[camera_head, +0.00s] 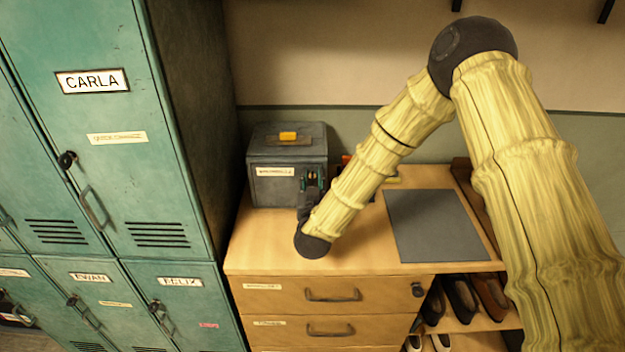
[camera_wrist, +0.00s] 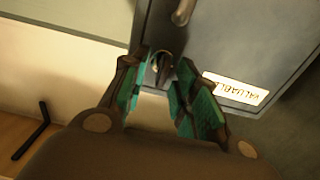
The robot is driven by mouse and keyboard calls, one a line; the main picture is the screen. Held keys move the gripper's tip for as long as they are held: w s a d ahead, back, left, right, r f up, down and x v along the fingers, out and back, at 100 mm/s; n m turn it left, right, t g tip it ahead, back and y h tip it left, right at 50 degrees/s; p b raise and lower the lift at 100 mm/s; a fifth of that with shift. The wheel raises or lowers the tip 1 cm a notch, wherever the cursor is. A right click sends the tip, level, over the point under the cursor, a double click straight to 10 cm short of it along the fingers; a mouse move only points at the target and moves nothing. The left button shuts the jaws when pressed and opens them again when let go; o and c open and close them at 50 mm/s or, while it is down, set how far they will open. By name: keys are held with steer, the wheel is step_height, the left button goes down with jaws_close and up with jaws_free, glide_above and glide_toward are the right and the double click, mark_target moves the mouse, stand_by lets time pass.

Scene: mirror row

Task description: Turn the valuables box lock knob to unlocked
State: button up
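The valuables box (camera_head: 275,185) is a dark grey metal box on the left of the wooden cabinet top, with a yellow-topped handle and a white label on its front. In the wrist view its grey front (camera_wrist: 225,55) carries the upside-down label. The small dark metallic lock knob (camera_wrist: 161,66) shows between my fingertips; which way it is turned is unclear. My gripper (camera_wrist: 163,74) is open, with teal pads either side of the knob and a visible gap. In the head view my gripper (camera_head: 311,183) is at the right of the box front and hides the knob.
Teal lockers (camera_head: 140,130) stand close on the left. A dark grey mat (camera_head: 435,225) lies on the cabinet top (camera_head: 265,245) to the right. Small colored items sit behind my forearm. Drawers (camera_head: 330,295) and shelves with shoes (camera_head: 460,298) are below.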

jaws_close()
